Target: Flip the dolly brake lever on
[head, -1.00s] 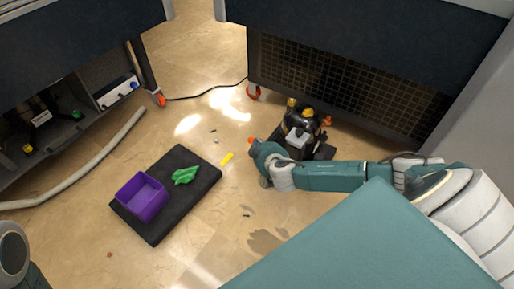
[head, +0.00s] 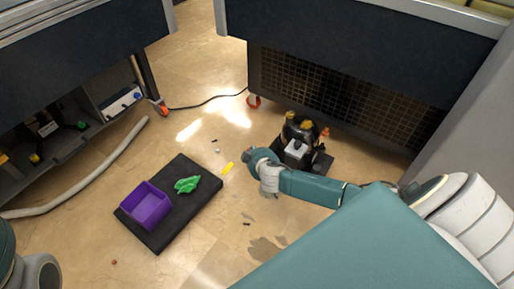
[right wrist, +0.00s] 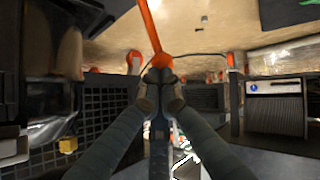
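A black vacuum pump (head: 299,130) with yellow caps stands on a dark low base (head: 322,163), beside the mesh-fronted cabinet. A small orange part (head: 324,131) shows at its right; I cannot tell whether it is the brake lever. My right gripper (head: 247,156) is low, left of the pump. In the right wrist view the right gripper's (right wrist: 160,77) fingertips are together, with an orange bar (right wrist: 151,28) running up from just beyond them. I cannot tell whether they hold it. Part of my left arm shows at lower left; its gripper is out of view.
A black mat (head: 190,219) holds a purple bin (head: 146,205) and a green piece (head: 187,184). A yellow piece (head: 227,168) and small bits lie on the floor. A pale hose (head: 90,182) runs at the left. A bench with red casters and the mesh-fronted cabinet (head: 345,105) stand behind.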

